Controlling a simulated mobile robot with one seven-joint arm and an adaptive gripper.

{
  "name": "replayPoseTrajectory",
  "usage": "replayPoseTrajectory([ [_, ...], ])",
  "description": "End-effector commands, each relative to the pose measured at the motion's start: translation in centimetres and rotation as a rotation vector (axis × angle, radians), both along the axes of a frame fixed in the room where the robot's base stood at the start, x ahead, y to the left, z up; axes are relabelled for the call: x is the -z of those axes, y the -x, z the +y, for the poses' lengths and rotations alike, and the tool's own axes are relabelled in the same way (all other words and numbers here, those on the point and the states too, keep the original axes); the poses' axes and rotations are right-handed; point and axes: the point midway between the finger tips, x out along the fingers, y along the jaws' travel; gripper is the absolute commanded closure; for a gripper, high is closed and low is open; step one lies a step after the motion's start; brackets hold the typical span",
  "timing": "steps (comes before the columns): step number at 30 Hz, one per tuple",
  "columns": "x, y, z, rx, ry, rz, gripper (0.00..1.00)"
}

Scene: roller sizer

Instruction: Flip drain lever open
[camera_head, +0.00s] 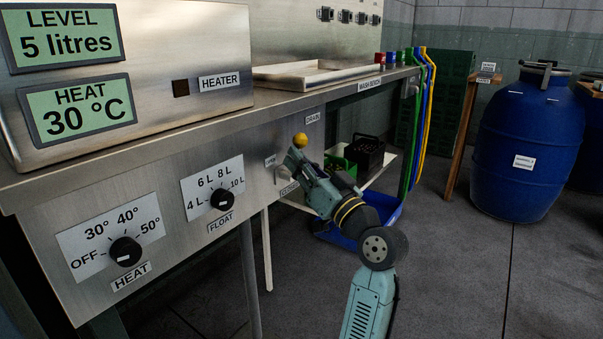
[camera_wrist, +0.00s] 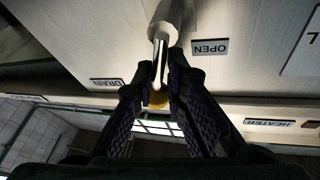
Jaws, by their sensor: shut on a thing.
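The drain lever is a metal rod (camera_wrist: 160,60) with a yellow ball knob (camera_head: 300,140). It comes out of a round metal boss (camera_wrist: 170,20) on the steel front panel. In the wrist view, which is upside down, the rod runs to the knob (camera_wrist: 157,99), on the DRAIN label (camera_wrist: 106,84) side. The OPEN label (camera_wrist: 210,47) is beside the rod; it also shows in the head view (camera_head: 270,162), left of the lever. My gripper (camera_wrist: 163,77) is shut on the lever, its fingers on either side of the rod near the knob. In the head view my gripper (camera_head: 293,158) hides most of the rod.
The HEAT knob (camera_head: 125,251) and FLOAT knob (camera_head: 222,199) stick out of the panel at left. The steel bench edge overhangs above. A blue bin (camera_head: 355,232) and a lower shelf with crates stand behind my gripper. A blue barrel (camera_head: 530,150) stands at right; the floor in front is clear.

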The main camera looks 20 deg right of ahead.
Motion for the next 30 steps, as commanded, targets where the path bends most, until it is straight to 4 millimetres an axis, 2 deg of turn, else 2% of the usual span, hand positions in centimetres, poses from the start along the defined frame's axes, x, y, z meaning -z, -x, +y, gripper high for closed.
replayPoseTrajectory([
  [29,-0.40,0.52,0.44,-0.004,0.076,-0.065,1.00],
  [30,-0.39,0.52,0.45,-0.004,0.076,-0.065,0.86],
])
